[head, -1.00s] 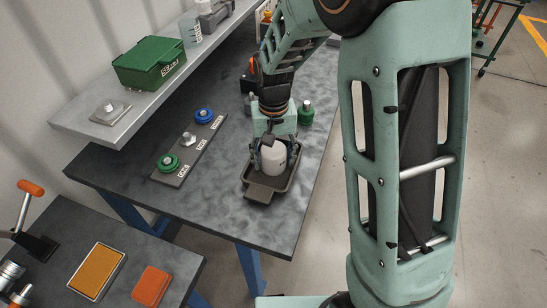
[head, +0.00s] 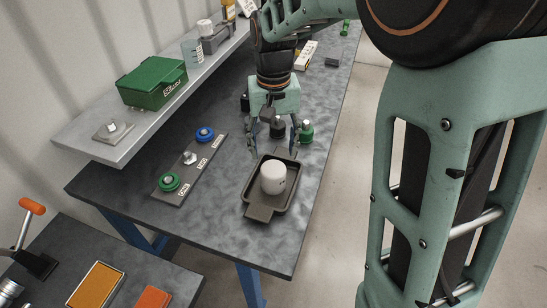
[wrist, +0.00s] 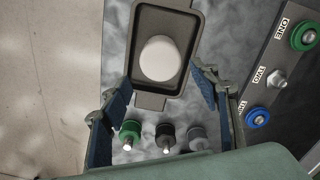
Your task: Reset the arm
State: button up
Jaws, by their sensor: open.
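My gripper (head: 273,146) is open and empty above the bench, behind the dark tray. In the wrist view my gripper (wrist: 162,100) shows its two fingers spread wide. A white cylinder (head: 273,178) stands in the dark tray (head: 262,213); it also shows in the wrist view (wrist: 160,58), beyond the fingertips. Below the gripper stand a green coupler (head: 306,132), a black coupler (wrist: 166,136) and a grey coupler (wrist: 196,136). The arm partly hides these couplers in the head view.
A labelled plate (head: 188,172) left of the tray holds a green and a blue coupler with a bare metal fitting between. A green box (head: 152,84) sits on the grey shelf (head: 85,136). A lower table (head: 150,268) with orange pads stands front left. Bench space before the tray is clear.

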jog(key=shift+r, duration=0.35)
